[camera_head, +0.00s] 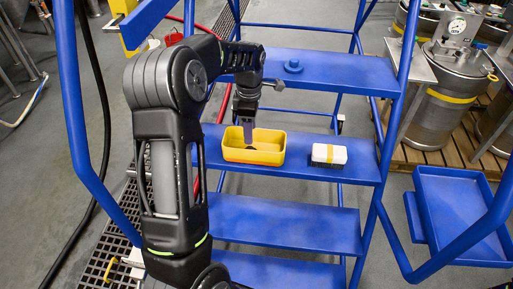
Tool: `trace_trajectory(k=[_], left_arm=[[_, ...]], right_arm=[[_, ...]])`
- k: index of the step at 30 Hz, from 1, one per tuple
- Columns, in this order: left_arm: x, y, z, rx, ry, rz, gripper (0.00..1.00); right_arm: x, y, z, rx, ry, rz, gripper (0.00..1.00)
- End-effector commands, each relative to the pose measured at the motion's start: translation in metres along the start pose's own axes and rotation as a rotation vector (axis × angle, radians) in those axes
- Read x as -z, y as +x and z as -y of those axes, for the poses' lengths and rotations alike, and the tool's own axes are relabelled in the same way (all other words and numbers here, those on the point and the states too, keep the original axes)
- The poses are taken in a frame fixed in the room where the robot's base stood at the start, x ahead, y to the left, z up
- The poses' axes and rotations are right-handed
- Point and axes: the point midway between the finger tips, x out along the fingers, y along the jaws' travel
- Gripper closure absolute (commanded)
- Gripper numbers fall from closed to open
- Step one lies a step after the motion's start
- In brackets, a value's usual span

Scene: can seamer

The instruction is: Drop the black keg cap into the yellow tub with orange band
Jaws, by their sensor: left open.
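The yellow tub with an orange band (275,145) stands on a blue step in the middle of the view. My left gripper (247,139) points down from above, with its fingers over the left-middle part of the tub. It is open, though the gap between its fingers is hard to see. A small dark patch shows inside the tub just below the fingertips; I cannot tell whether it is the black keg cap or shadow. No black keg cap is clearly visible elsewhere. My right gripper is not in view.
A round blue piece (292,67) sits on the step above. Blue rails flank the steps. Metal kegs (440,105) and an empty blue tray (462,214) are at right.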

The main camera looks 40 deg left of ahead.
Motion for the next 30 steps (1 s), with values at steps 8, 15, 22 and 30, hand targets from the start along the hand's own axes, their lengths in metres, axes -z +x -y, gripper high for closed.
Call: trace_trajectory(k=[8, 15, 22, 30], left_arm=[[0.0, -0.046, -0.001, -0.004, 0.0, 0.001, 0.51], [0.0, -0.065, 0.0, 0.0, 0.0, 0.001, 0.51], [0.0, -0.065, 0.0, 0.0, 0.0, 0.001, 0.51], [0.0, -0.065, 0.0, 0.0, 0.0, 0.0, 0.51]], right_arm=[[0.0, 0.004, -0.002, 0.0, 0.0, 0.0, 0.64], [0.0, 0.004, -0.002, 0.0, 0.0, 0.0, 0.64], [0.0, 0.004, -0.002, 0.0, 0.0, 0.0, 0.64], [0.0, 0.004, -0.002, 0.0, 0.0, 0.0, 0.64]])
